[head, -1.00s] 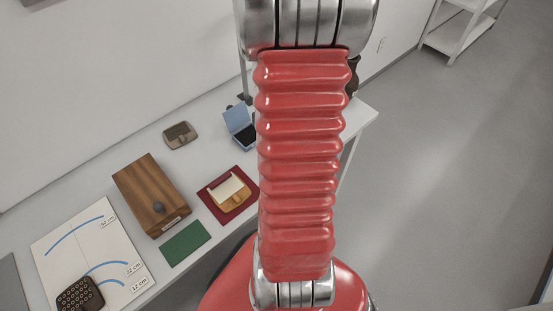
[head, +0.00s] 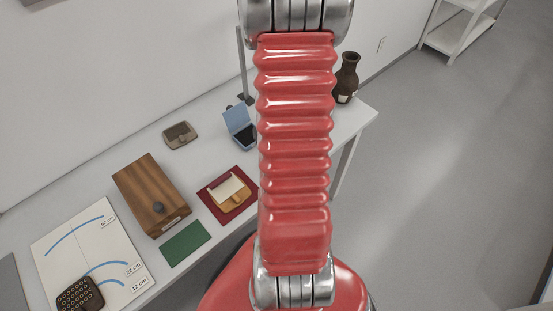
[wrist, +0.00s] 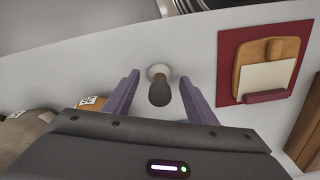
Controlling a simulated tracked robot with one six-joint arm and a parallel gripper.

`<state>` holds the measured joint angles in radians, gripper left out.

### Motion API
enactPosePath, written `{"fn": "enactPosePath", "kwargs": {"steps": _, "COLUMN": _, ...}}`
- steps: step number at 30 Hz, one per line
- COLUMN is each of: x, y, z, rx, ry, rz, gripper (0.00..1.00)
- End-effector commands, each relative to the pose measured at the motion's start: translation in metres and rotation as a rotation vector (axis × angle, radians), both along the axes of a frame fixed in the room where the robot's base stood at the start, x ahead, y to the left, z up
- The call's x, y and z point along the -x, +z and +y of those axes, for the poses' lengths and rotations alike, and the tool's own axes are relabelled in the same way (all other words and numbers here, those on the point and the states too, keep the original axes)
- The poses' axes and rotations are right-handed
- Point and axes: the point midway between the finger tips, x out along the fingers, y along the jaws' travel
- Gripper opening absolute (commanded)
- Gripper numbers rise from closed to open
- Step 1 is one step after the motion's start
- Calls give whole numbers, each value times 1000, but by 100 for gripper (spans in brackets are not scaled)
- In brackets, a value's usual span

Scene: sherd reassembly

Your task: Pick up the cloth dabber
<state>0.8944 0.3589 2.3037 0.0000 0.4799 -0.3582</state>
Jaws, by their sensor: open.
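The cloth dabber shows in the wrist view as a dark, rounded handle (wrist: 159,93) with a pale round end (wrist: 159,71) on the light table. My gripper (wrist: 159,78) is open, with one purple finger on each side of the dabber and a visible gap on both sides. I cannot tell how far the fingertips are above the table. In the head view the dabber and my gripper are hidden behind my red arm.
A dark red mat (head: 205,195) bears a tan block with a cream piece. A wooden box (head: 150,190), green mat (head: 185,244), blue open case (head: 240,122) and dark vase (head: 346,78) stand on the table. Labelled brownish pieces (wrist: 35,122) lie left in the wrist view.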

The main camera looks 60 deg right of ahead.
Motion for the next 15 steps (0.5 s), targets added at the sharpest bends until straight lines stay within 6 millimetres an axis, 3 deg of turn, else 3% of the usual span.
{"fn": "enactPosePath", "kwargs": {"steps": 4, "x": 0, "y": -11, "z": 0, "rx": -1, "ry": 0, "rz": 1, "gripper": 51}}
{"fn": "enactPosePath", "kwargs": {"steps": 15, "x": 0, "y": -12, "z": 0, "rx": 1, "ry": 1, "rz": -1, "gripper": 51}}
